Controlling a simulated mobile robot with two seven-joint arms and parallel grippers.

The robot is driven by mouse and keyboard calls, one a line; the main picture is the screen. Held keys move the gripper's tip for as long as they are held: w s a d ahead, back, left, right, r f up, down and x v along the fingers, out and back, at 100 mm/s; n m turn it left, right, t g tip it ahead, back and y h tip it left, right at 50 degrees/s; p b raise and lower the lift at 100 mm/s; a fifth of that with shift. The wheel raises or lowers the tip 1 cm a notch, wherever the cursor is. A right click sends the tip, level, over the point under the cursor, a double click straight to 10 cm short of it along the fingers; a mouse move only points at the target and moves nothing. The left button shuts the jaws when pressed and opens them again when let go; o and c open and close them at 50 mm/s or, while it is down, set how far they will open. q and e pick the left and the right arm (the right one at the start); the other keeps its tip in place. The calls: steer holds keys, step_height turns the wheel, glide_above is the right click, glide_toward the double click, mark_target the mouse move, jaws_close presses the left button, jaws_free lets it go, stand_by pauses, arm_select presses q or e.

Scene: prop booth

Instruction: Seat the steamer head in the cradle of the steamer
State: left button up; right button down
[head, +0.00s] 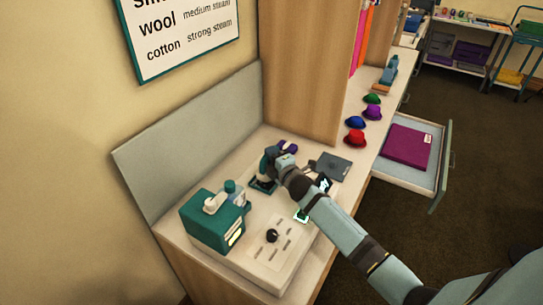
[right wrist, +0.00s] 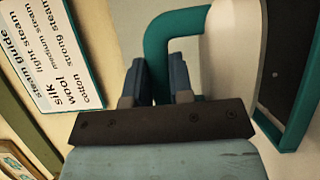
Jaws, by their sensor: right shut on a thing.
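The steamer (head: 212,225) is a teal box with a white part on top, at the left of the counter in the head view. My right gripper (head: 268,160) is over the back of the white panel beside it. In the right wrist view its fingers (right wrist: 165,85) are shut on a teal curved handle (right wrist: 178,22). This handle appears to belong to the steamer head, whose pale body (right wrist: 232,60) shows to the right. A dark recess with a teal rim, seemingly the cradle (head: 263,186), lies just below the gripper. Contact between head and cradle cannot be told. My left gripper is out of view.
The white panel (head: 262,262) carries a black knob (head: 272,236) and several slots. A dark grey flat item (head: 333,166) lies right of my wrist. Several coloured hats (head: 355,137) stand farther back. An open drawer (head: 431,185) holds purple cloth (head: 406,146). A wooden divider (head: 300,70) rises behind.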

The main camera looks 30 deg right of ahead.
steer(key=shift+f, duration=0.1)
steer(key=shift+f+b, duration=0.7)
steer(key=shift+b, duration=0.05)
steer(key=shift+f, duration=0.25)
steer(key=shift+f+b, duration=0.4)
steer(key=shift+b, duration=0.1)
stand_by(0.4)
steer(key=c, duration=0.9)
jaws_free()
steer(key=shift+s+f, duration=0.1)
